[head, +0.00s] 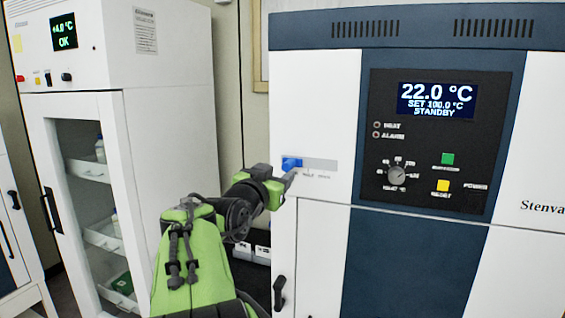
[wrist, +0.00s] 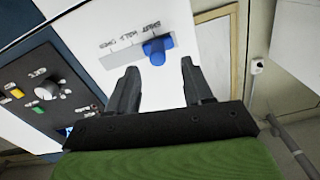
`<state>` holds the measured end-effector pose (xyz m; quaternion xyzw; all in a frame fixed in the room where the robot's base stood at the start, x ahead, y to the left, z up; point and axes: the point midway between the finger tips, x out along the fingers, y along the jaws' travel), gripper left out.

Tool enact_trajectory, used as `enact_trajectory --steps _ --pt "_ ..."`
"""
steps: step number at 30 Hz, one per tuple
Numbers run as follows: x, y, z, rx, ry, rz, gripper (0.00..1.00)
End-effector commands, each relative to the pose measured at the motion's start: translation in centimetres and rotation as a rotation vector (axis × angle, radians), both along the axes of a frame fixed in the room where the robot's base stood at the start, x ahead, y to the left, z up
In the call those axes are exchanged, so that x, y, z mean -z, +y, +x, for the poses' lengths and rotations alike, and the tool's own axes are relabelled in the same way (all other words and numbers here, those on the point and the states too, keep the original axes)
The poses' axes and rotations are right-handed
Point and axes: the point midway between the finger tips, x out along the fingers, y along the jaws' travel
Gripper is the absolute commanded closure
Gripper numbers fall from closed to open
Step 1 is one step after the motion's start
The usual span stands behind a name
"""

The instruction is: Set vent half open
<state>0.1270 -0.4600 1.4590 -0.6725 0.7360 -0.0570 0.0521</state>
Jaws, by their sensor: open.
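The vent control is a blue knob (head: 291,162) on a grey horizontal slot plate (head: 322,164) on the white upper front of the dryer. The knob sits at the plate's left end in the head view. In the wrist view, which is turned round, the blue knob (wrist: 157,50) is at the right end of the plate (wrist: 120,46), beside the label that seems to read SHUT; HALF and OPEN follow along the plate. My gripper (wrist: 158,68) is open and empty, its fingertips just short of the knob, one to each side of it in the picture. No contact shows.
The control panel (head: 430,140) with display, dial (head: 398,173) and buttons is right of the vent. A door handle (head: 279,293) is below. A glass-fronted cabinet (head: 130,150) stands at the left. The white face around the slot is bare.

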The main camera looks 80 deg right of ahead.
Motion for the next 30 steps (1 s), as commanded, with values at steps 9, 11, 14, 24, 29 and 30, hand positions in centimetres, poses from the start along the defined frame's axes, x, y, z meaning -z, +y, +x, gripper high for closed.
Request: enact_trajectory --steps 9,11,14,24,29,30 --pt "-0.2 -5.6 -0.6 0.002 0.001 0.000 0.49" --pt "-0.2 -5.9 -0.7 0.002 0.000 0.000 0.49" --pt "-0.1 -6.0 -0.6 0.001 -0.001 0.000 0.49" --pt "0.0 -5.9 -0.6 0.000 -0.001 0.000 0.81" --pt "0.0 -5.9 -0.6 0.000 -0.001 0.001 1.00" --pt "0.0 -5.9 -0.6 0.000 -0.001 0.001 1.00"
